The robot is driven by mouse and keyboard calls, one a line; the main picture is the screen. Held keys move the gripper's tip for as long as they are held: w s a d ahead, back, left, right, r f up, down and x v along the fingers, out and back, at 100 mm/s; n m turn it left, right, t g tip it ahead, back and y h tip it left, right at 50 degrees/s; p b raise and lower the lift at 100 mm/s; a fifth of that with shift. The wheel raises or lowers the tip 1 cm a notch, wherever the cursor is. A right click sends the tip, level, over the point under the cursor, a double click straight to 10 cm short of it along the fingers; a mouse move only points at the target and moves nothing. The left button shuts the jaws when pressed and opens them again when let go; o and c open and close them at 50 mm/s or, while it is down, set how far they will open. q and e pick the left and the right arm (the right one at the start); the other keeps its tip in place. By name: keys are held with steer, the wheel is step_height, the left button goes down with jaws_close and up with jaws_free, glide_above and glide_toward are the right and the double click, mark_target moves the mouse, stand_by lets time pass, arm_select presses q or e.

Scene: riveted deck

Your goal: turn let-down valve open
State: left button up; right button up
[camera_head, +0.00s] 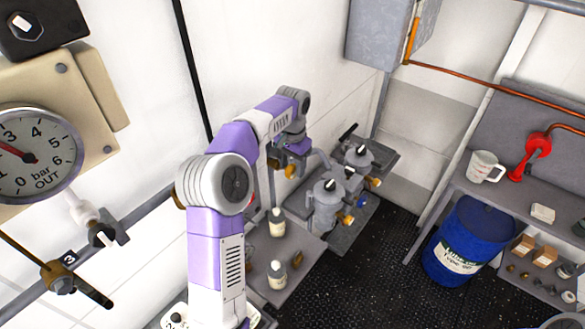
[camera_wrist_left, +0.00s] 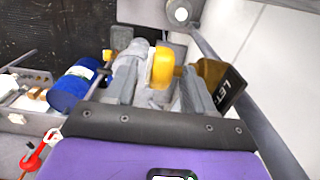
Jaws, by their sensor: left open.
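My left gripper (camera_head: 292,158) reaches across to the pipework by the white wall in the head view. In the left wrist view its two grey fingers (camera_wrist_left: 160,88) are open. A yellow handle (camera_wrist_left: 162,64) shows between the fingers, with a pale valve body behind it. I cannot tell whether either finger touches it. My right gripper is out of view.
Two grey filter housings (camera_head: 326,200) with yellow knobs stand right of my left gripper. Bottles (camera_head: 277,222) stand on a grey shelf below my arm. A pressure gauge (camera_head: 32,152) is at left. A blue drum (camera_head: 464,240) and a bench stand right, with dark floor between.

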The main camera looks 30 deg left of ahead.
arm_select(q)
steer(key=shift+f, duration=0.55)
